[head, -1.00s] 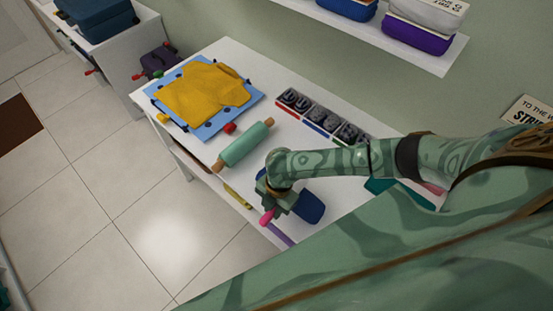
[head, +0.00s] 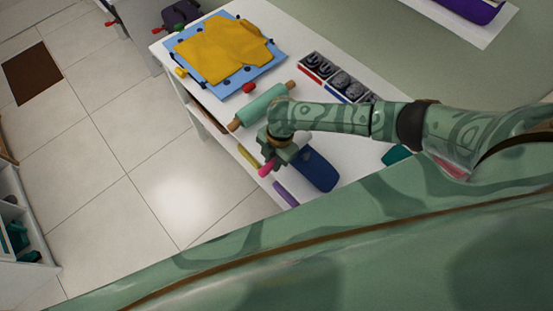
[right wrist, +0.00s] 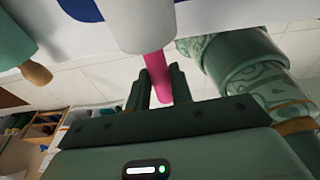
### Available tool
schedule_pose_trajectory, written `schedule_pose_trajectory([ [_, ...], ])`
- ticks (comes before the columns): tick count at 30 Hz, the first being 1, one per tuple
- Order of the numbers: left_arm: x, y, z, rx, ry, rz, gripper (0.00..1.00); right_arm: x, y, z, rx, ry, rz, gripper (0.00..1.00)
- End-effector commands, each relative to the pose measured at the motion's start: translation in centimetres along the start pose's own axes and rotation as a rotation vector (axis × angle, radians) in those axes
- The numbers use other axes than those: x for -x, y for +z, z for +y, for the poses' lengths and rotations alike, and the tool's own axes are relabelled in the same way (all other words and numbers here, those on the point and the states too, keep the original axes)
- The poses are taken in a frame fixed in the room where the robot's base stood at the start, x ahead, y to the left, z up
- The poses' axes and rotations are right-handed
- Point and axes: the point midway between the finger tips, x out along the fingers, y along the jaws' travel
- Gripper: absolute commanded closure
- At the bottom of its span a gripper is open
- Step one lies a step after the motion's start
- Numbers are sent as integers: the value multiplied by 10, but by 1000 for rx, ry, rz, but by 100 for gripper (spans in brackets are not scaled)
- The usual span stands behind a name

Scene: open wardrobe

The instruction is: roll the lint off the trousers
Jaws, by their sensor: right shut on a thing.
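My right gripper (head: 273,156) is shut on the pink handle of a lint roller (head: 266,169) near the table's front edge. In the right wrist view the gripper (right wrist: 160,78) has its fingers either side of the pink handle (right wrist: 156,68), and the roller's white head (right wrist: 140,25) reaches up out of the picture. A yellow folded garment (head: 222,50) lies on a blue spotted board (head: 240,82) at the table's far left end. A dark blue item (head: 314,172) lies just right of the gripper. I cannot tell which is the trousers. No lint is discernible. My left gripper is out of view.
A teal roller with wooden ends (head: 262,106) lies between the board and my right gripper. A divided box (head: 340,82) with dark rolled items stands along the back. Floor is clear in front.

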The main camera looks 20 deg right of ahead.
Motion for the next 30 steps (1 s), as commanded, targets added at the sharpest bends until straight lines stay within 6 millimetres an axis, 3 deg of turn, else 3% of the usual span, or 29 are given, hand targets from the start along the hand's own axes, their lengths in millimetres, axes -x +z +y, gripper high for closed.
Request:
schedule_pose_trajectory([
  [21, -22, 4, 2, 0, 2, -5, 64, -3, 0, 42, 0, 1, 1, 100],
  [30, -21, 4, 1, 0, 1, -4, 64, -1, 0, 42, 0, -1, 1, 100],
])
